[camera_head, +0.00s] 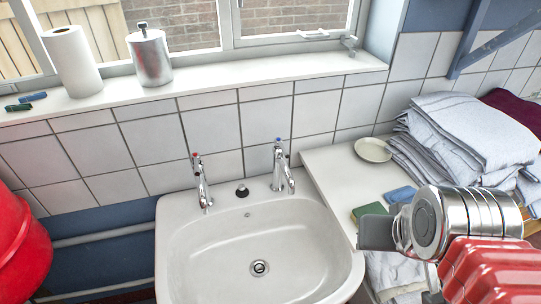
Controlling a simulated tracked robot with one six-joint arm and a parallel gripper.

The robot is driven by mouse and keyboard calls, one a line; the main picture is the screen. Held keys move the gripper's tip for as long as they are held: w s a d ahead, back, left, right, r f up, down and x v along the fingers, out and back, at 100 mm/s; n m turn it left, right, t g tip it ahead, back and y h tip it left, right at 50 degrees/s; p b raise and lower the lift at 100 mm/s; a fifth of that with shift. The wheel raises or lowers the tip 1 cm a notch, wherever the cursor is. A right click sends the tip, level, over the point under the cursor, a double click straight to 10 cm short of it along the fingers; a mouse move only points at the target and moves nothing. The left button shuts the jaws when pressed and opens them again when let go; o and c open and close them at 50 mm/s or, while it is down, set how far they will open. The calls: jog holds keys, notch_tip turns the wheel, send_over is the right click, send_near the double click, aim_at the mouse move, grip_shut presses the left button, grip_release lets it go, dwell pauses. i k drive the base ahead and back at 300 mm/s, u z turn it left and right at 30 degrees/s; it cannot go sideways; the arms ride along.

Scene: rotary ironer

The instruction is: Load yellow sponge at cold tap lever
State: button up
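The cold tap (282,166), with a blue mark on top, stands at the right back of the white sink (180,222). A block with a dark green top (367,211) lies on the white counter to the right of the sink; it looks like a sponge, and a thin yellowish edge shows on it. My gripper (376,233) is at the right, just in front of this block in the picture. Only a grey part of the gripper's end shows, so its opening and any contact with the block cannot be made out.
The hot tap (202,184) with a red mark and a black plug (242,190) are on the sink's back rim. A blue block (400,194), a pale dish (373,149) and stacked towels (470,130) are on the counter. The sink bowl is empty.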

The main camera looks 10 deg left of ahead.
aim_at(278, 141)
jog(key=u, duration=2.2)
jog(key=k, duration=0.95)
jog(key=z, duration=0.25)
jog(key=i, duration=0.5)
jog(key=z, duration=0.05)
